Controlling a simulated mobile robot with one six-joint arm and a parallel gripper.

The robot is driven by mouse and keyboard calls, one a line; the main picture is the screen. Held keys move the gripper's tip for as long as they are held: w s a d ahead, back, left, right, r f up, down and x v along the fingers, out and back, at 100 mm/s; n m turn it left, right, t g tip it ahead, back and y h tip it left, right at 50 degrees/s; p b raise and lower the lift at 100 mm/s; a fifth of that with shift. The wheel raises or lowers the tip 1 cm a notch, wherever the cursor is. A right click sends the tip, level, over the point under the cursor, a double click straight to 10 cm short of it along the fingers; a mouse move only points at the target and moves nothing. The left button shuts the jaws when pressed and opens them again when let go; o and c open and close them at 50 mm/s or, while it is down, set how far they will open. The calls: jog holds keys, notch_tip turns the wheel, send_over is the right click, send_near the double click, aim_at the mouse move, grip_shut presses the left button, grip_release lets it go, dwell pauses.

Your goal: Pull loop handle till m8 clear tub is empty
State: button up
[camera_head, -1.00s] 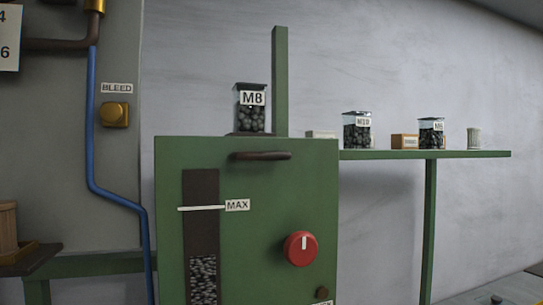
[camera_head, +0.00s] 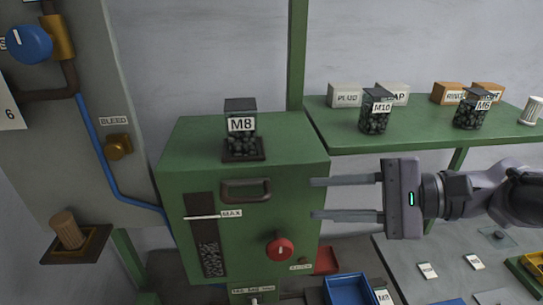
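The M8 clear tub (camera_head: 240,133) stands upright in a dark holder on top of the green machine cabinet. Dark pieces show inside its lower part, below and around the M8 label. The loop handle (camera_head: 246,190) is a dark bar on the upper front of the green cabinet, below the tub. My gripper (camera_head: 315,199) reaches in from the right, its two long fingers apart with nothing between them. The fingertips are to the right of the handle, near the cabinet's right side, and do not touch the handle in the picture.
A level window (camera_head: 208,258) with a MAX mark and a red knob (camera_head: 280,249) are on the cabinet front. A green shelf (camera_head: 430,130) at right bears the M10 tub (camera_head: 376,111), the M6 tub (camera_head: 471,109) and small boxes. A blue bin (camera_head: 350,289) lies below.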

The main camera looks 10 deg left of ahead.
aim_at(255, 202)
jog(key=p+x, duration=0.2)
jog(key=x, duration=1.2)
jog(key=shift+f, duration=0.15)
jog(key=shift+d, duration=0.1)
grip_shut()
jog(key=shift+f, duration=0.1)
dwell(0.4)
